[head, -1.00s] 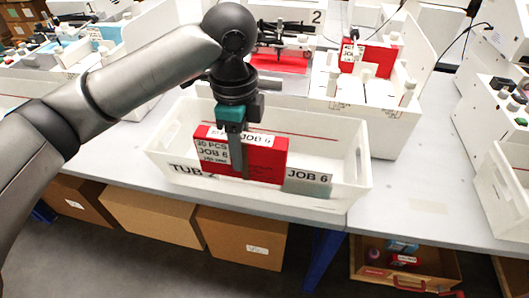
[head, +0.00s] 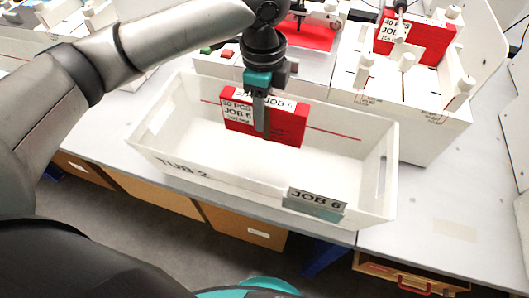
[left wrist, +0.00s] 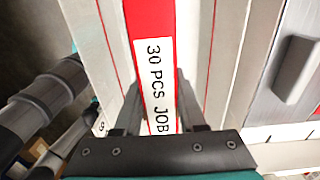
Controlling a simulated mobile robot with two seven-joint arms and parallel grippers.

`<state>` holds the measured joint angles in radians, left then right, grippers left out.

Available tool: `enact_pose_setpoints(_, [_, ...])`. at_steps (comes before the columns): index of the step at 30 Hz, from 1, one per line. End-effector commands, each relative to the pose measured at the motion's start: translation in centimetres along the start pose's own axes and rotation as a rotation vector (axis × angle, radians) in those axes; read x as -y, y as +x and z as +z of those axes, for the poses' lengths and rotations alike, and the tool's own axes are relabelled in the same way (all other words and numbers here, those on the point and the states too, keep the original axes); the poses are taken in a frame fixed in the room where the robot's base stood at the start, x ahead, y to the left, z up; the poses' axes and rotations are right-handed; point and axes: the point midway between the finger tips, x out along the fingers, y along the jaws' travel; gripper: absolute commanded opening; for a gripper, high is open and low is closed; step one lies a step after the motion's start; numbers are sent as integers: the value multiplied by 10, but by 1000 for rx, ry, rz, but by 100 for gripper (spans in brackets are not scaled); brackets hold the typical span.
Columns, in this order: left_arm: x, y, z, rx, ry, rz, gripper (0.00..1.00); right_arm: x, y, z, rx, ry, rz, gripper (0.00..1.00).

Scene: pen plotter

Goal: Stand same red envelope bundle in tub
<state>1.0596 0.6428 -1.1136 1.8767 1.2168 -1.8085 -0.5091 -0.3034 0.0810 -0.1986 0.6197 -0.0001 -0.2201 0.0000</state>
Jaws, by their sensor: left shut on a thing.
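The red envelope bundle (head: 286,126), with white labels reading 30 PCS and JOB 6, is upright in my left gripper (head: 261,115). The gripper is shut on it from above. The bundle is over the inside of the white tub (head: 170,165), marked TUB 2, near its back wall. I cannot tell whether its lower edge touches the tub floor. The left wrist view shows the bundle's top edge and label (left wrist: 158,85) between the fingers. A JOB 6 card (head: 315,202) is on the tub's front wall. My right gripper is not in view.
Behind the tub stands a white machine with a red sheet (head: 312,32). At the back right, a white stand with pegs (head: 408,62) holds another red labelled bundle (head: 428,42). Grey table (head: 440,200) is clear right of the tub. Cardboard boxes (head: 245,230) sit below.

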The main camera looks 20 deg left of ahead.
Motion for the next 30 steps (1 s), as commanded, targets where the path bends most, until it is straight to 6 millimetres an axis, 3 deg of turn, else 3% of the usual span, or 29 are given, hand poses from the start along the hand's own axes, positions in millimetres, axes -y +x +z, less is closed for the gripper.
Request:
enact_pose_setpoints(3, [-1, 37, 1, 1, -2, 4, 0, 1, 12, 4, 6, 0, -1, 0])
enact_pose_setpoints(9, [0, 76, 0, 0, -1, 0, 0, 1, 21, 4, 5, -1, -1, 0])
enact_pose_setpoints(16, [0, 95, 0, 0, -1, 0, 0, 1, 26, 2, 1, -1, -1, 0])
enact_pose_setpoints(24, [0, 139, 0, 0, -1, 0, 0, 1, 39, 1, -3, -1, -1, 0])
enact_pose_setpoints(30, [0, 142, 0, -1, 0, -2, 0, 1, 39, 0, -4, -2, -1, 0])
